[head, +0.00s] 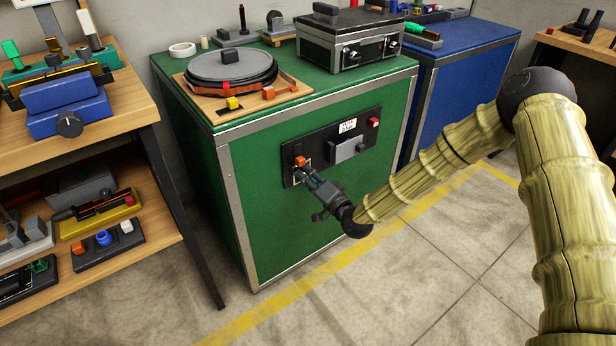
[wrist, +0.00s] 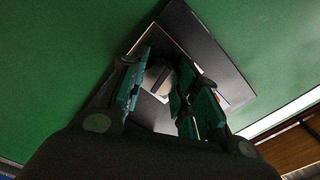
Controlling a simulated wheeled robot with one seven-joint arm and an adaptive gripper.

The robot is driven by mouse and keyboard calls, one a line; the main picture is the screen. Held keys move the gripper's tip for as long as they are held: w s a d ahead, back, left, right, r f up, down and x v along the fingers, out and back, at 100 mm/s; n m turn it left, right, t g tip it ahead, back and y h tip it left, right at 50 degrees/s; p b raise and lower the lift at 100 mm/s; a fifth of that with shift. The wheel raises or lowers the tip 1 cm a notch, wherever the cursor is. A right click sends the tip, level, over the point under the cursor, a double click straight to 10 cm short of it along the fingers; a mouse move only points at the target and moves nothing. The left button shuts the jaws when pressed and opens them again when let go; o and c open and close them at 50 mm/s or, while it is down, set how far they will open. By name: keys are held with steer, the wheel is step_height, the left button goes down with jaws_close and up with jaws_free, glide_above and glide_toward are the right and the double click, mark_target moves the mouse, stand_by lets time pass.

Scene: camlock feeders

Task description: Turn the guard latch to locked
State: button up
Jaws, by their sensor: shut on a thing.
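The guard latch, with an orange part (head: 300,161) showing, sits at the left end of a black panel (head: 327,170) on the front of the green cabinet (head: 245,180). My gripper (head: 304,176) reaches the panel from the lower right, its fingertips at the latch just below the orange part. In the wrist view my gripper (wrist: 160,90) has its teal-padded fingers on either side of a grey rounded piece (wrist: 158,76). It is shut on the latch, and the fingers hide much of it. The latch's exact angle cannot be told.
A grey plate (head: 348,149), a white label (head: 347,126) and a red button (head: 373,123) are on the panel to the right. A round grey-lidded feeder (head: 232,67) and a grey box (head: 349,40) stand on the cabinet. Floor in front is clear.

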steer(key=shift+d+m, duration=0.1)
steer(key=shift+m, duration=1)
steer(key=o, duration=1)
steer(key=v, duration=1.2)
steer(key=shift+f, duration=0.1)
